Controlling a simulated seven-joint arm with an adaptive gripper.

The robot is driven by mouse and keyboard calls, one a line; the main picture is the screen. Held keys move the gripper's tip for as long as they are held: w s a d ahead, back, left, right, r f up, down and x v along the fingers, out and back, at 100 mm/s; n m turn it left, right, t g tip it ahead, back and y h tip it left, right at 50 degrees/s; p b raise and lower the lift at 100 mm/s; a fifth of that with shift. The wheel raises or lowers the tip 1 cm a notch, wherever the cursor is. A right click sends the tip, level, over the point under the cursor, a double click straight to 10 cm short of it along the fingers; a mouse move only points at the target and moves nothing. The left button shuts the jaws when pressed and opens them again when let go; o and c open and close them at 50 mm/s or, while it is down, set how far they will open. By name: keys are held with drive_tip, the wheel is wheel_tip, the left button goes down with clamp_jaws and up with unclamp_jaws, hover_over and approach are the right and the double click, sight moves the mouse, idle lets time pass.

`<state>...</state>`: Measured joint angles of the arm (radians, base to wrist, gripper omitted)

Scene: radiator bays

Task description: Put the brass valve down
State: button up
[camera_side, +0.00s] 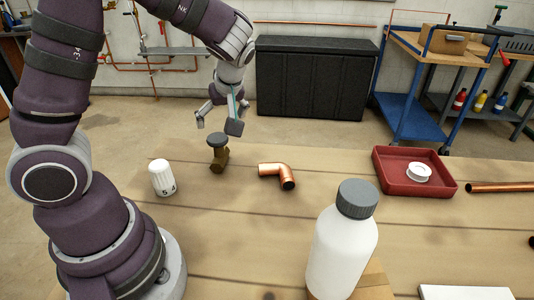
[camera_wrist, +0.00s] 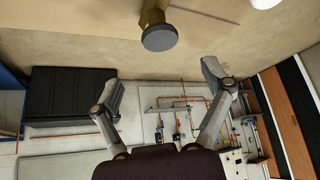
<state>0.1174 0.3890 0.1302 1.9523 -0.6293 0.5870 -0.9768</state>
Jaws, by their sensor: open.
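The brass valve (camera_side: 219,157) stands on the wooden table in the side view, with its dark round handle (camera_side: 217,139) on top. In the wrist view the handle (camera_wrist: 159,38) shows at the top middle, with some of the brass body (camera_wrist: 152,12) behind it. My gripper (camera_side: 218,124) is open and empty, just above and behind the valve in the side view. In the wrist view its two fingers (camera_wrist: 164,80) are spread wide, and the valve lies beyond the fingertips, not between them. The valve appears apart from the fingers.
A white radiator knob (camera_side: 163,178) stands left of the valve, and a copper elbow (camera_side: 277,174) lies to its right. A red tray (camera_side: 414,172) holds a white tape roll (camera_side: 418,173). A white bottle (camera_side: 341,250) with a grey cap stands at the front. The table between elbow and tray is clear.

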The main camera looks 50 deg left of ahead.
drive_tip(key=s+d+r+m+t+h, duration=0.4)
drive_tip(key=s+d+m, duration=0.5)
drive_tip(key=m, duration=0.7)
drive_tip(key=d+r+h, duration=0.2)
drive_tip(key=d+r, duration=0.1)
drive_tip(key=shift+d+r, duration=0.2)
drive_tip(key=shift+r, duration=0.05)
